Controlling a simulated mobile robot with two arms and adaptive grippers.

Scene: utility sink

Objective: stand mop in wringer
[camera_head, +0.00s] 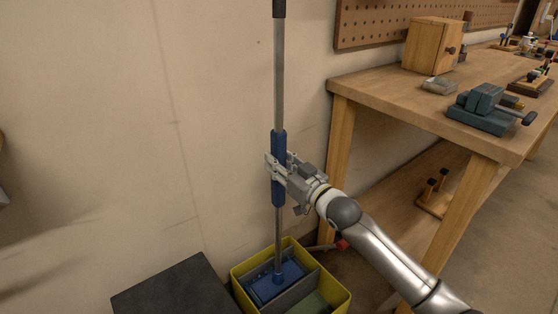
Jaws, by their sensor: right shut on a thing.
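The mop (279,87) stands upright in the middle of the head view, with a grey pole, a dark top end and a blue grip sleeve. My right gripper (279,170) is shut on the blue sleeve. The mop's lower end and blue head (275,284) are inside the yellow wringer bucket (241,287) at the bottom of the view. I cannot tell whether the head rests on the bottom. The bucket has a grey divider and a greenish area at its right. My left gripper is not in view.
A wooden workbench (400,100) stands at the right, with a wooden box (428,46) and a blue-grey vise (485,108) on it. A dark flat-topped block (175,289) is left of the bucket. The plain wall is close behind the mop.

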